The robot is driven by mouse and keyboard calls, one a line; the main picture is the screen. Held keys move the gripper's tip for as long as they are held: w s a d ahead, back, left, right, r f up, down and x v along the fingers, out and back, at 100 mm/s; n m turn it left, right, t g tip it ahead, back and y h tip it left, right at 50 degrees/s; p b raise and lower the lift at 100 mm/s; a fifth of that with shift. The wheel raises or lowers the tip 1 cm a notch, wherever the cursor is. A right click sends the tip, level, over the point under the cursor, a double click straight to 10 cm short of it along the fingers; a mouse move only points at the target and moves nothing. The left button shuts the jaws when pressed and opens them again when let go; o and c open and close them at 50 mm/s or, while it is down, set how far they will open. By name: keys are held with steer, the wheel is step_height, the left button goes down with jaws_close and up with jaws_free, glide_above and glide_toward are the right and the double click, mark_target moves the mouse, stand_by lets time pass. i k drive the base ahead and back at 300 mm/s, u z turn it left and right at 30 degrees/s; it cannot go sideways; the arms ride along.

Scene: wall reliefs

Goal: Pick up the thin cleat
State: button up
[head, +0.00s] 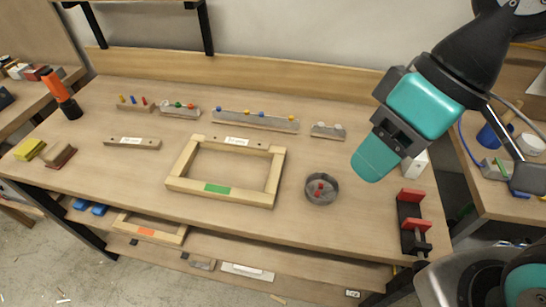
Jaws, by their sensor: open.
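Two slim wooden strips with white labels could be the thin cleat; the labels are too small to read. One strip (133,142) lies flat on the bench at the left, with dark spots near its ends. The other strip (241,143) lies along the back rail of a wooden frame (176,184). My gripper (375,160) hangs above the right part of the bench, pointing down and left, well apart from both strips. It is open, and nothing shows in it.
A round dark tray (322,198) with red pieces and a black-red clamp (411,225) stand at the right. Several peg rails, including a long one (256,121), line the back. An orange-black tool (62,95) stands at the left. The front middle is clear.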

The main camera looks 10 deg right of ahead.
mark_target(226, 141)
steer(key=k, duration=0.5)
steer(key=u, duration=2.35)
steer(key=i, duration=2.1)
steer(key=z, duration=2.95)
steer(key=i, duration=0.55)
